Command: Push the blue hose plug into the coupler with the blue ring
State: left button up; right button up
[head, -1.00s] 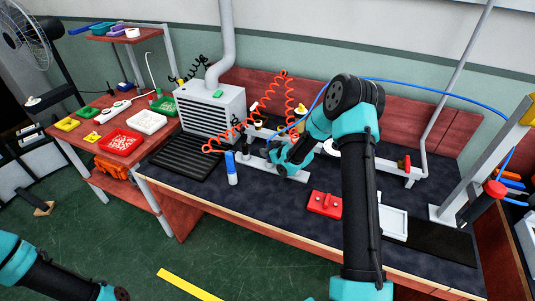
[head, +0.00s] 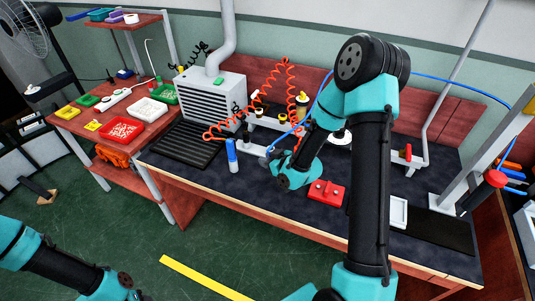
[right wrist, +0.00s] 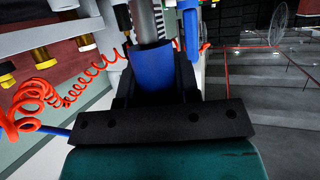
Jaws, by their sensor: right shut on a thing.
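My right gripper (head: 267,160) is over the bench, just right of a blue-and-white cylinder (head: 231,155). In the right wrist view its dark fingers (right wrist: 153,78) are shut on the blue hose plug (right wrist: 152,70), with a grey metal shaft above it. In the head view the plug is too small to make out. Couplers with yellow rings (right wrist: 42,57) show at the upper left of the right wrist view, apart from the plug. I cannot pick out the coupler with the blue ring. My left arm is at the lower left; its jaws are out of view.
A red coiled hose (head: 245,125) hangs beside the gripper. A blue hose (head: 440,80) arches over from the right. A red block (head: 326,192) and white tray (head: 399,212) sit on the bench. A black ribbed mat (head: 186,146) lies left.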

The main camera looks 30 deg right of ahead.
dwell(0.6)
jog(key=w+d+r, duration=0.4)
jog(key=d, duration=0.5)
jog(key=w+d+r, duration=0.4)
jog(key=d+r, duration=0.1)
jog(key=d, duration=0.3)
jog(key=w+d+r, duration=0.4)
jog(key=d, duration=0.5)
jog(key=shift+w+d+r, duration=0.15)
jog(key=shift+w+d, duration=0.1)
jog(key=shift+d, duration=0.05)
jog(key=shift+f, duration=2.95)
jog(key=shift+f, duration=1.5)
jog(key=shift+r, duration=0.4)
jog(key=shift+r, duration=0.85)
